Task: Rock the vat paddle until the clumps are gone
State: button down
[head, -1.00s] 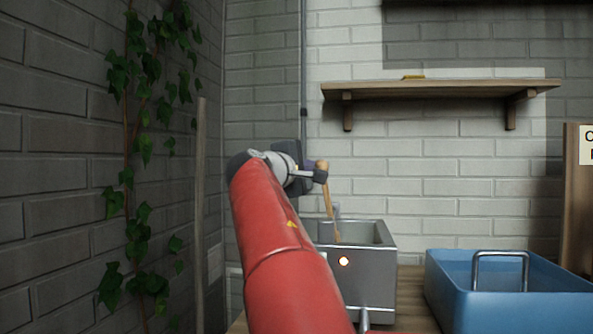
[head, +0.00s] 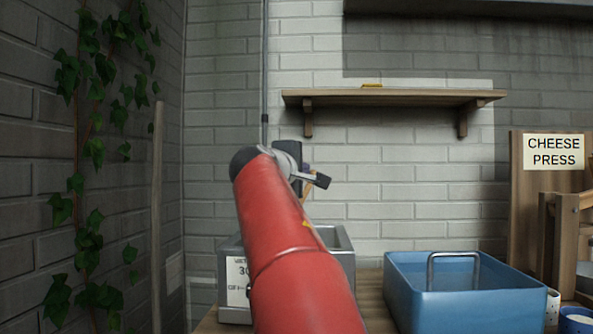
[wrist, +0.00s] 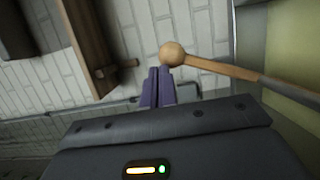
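The grey vat (head: 344,243) stands on the wooden bench, its middle hidden behind my red arm. A wooden paddle handle (head: 306,188) shows only in part above it. In the wrist view the paddle (wrist: 225,68) has a round wooden knob (wrist: 172,53) and a shaft running right to a dark section. My gripper (wrist: 158,72) has its two purple fingers together, with the knob at or just beyond their tips. Nothing shows between the fingers. I cannot tell whether they touch the knob. A smooth yellow-green surface (wrist: 290,50) shows at the right; no clumps can be made out.
A blue tub (head: 405,295) with a metal handle stands right of the vat. A wooden shelf (head: 395,97) is on the wall above. A cheese press sign (head: 555,152) and wooden frame are at the right. Ivy (head: 90,240) climbs the left wall.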

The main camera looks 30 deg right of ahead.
dwell(0.5)
jog(key=b+v, duration=0.2)
jog(key=v, duration=0.5)
jog(key=shift+s+a+b, duration=0.25)
jog(key=shift+a+b, duration=0.05)
jog(key=shift+b, duration=0.05)
jog(key=shift+s, duration=0.1)
dwell(0.3)
